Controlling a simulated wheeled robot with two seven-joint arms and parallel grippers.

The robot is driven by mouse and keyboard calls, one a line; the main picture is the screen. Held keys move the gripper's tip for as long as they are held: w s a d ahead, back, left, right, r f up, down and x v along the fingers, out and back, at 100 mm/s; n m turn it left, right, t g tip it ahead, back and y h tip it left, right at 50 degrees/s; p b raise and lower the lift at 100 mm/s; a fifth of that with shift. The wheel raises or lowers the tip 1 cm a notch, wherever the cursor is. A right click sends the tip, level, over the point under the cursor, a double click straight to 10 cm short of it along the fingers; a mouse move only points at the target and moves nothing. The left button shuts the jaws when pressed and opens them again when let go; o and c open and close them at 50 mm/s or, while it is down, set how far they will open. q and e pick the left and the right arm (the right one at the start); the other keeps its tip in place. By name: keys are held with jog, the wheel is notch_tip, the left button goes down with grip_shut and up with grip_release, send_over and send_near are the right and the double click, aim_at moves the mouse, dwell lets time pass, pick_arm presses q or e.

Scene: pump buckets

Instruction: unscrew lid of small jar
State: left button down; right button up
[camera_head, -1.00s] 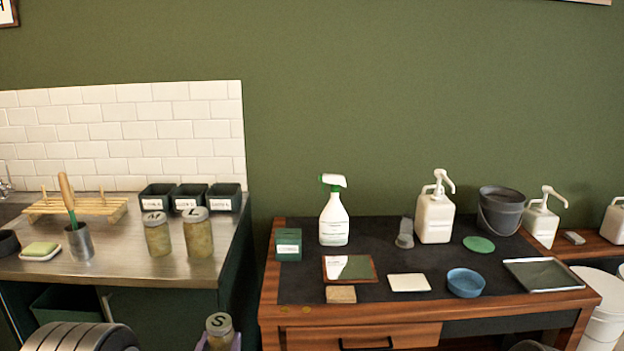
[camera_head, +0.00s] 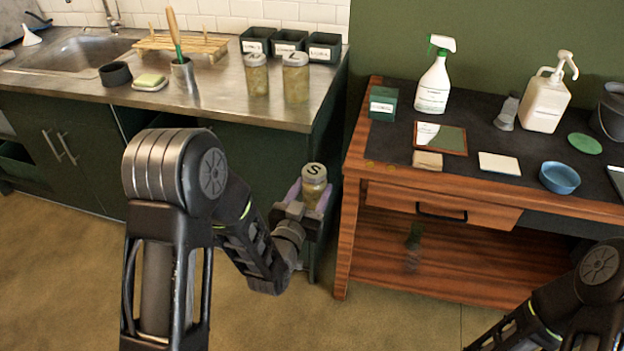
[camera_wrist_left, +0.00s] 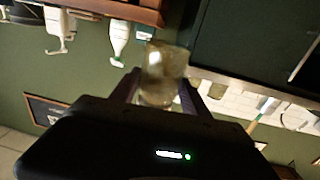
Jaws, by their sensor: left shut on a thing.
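The small jar (camera_head: 312,192) is clear glass with pale contents and stands upright. Its grey lid (camera_head: 314,171), marked S, sits on top. My left gripper (camera_head: 308,200) is shut on the jar, with a purple finger on each side. The jar is held in front of the gap between the sink counter and the wooden desk. In the left wrist view the jar (camera_wrist_left: 166,72) sits between the fingers, and the picture is upside down. My right gripper is out of view; only a part of my right arm shows at the lower right.
Two larger lidded jars (camera_head: 256,76) (camera_head: 296,78) stand on the steel counter (camera_head: 215,108) behind. The wooden desk (camera_head: 345,180) is close on the right, with a spray bottle (camera_head: 434,78) and a blue bowl (camera_head: 560,178). Open floor lies in front.

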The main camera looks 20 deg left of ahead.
pick_arm(q)
jog(key=shift+s+d+r+h, duration=0.15)
jog(key=shift+s+d+h, duration=0.15)
jog(key=shift+s, duration=0.05)
jog(key=s+d+f+m+g+h, duration=0.2)
jog(key=s+d+f+m+h, duration=0.1)
jog(key=s+d+h, duration=0.1)
jog(key=s+d+f+m+g+h, duration=0.2)
jog(key=s+d+m+h, duration=0.2)
jog(key=d, duration=0.5)
jog(key=shift+s+d+f+h, duration=0.3)
jog(key=shift+s+f+h, duration=0.15)
jog(key=shift+h, duration=0.55)
